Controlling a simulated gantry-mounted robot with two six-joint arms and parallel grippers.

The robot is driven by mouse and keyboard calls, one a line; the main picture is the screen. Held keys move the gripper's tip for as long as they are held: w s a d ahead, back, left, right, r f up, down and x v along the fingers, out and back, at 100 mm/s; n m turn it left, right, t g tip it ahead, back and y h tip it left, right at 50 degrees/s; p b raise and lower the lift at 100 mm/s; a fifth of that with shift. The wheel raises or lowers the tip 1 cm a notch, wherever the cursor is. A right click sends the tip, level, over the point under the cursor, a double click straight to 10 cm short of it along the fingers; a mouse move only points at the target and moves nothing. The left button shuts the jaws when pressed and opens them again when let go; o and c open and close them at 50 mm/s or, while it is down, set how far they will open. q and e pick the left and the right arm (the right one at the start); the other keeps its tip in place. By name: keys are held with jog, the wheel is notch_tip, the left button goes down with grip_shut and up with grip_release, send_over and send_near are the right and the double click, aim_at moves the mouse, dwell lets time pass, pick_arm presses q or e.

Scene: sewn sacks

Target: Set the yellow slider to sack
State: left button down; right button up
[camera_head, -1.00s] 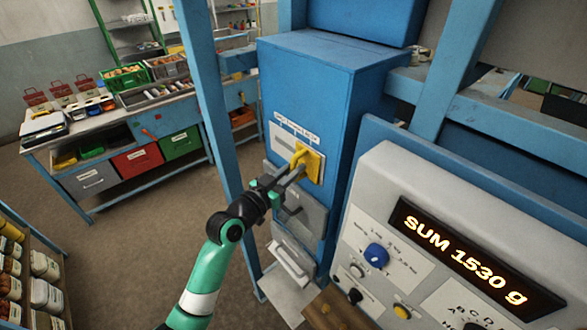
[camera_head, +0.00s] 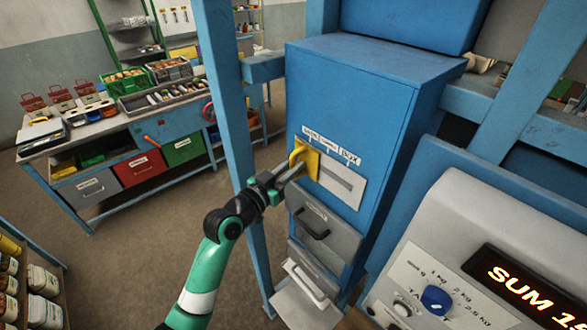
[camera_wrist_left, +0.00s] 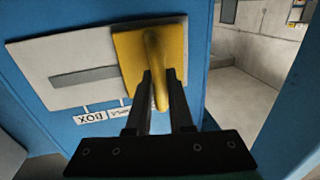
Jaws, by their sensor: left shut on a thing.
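The yellow slider (camera_head: 304,160) sits at the left end of the slot in a pale plate (camera_head: 341,180) on the blue cabinet's front. Several small white labels run above the slot. The right one reads BOX (camera_head: 350,157); the leftmost, near the slider, is too small to read surely. My left gripper (camera_head: 298,166) is shut on the slider's handle. In the left wrist view its two fingers (camera_wrist_left: 161,85) lie on either side of the yellow handle (camera_wrist_left: 156,55), and the plate appears upside down. My right gripper is not in view.
Grey drawers (camera_head: 321,228) sit below the slider plate. A blue post (camera_head: 232,120) stands just left of the cabinet, near my left arm. A panel with a blue knob (camera_head: 437,299) and a lit display is at lower right. A workbench with bins (camera_head: 137,167) stands behind left.

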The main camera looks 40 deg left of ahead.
pick_arm(q)
jog(key=shift+a+f, duration=0.1)
jog(key=shift+a, duration=0.25)
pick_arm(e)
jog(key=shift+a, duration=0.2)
pick_arm(q)
jog(key=shift+d, duration=0.1)
jog(key=c, duration=0.8)
grip_release()
jog(key=shift+s, duration=0.15)
jog(key=s+d+b, duration=0.1)
jog(key=s, duration=1)
jog(key=shift+s, duration=0.2)
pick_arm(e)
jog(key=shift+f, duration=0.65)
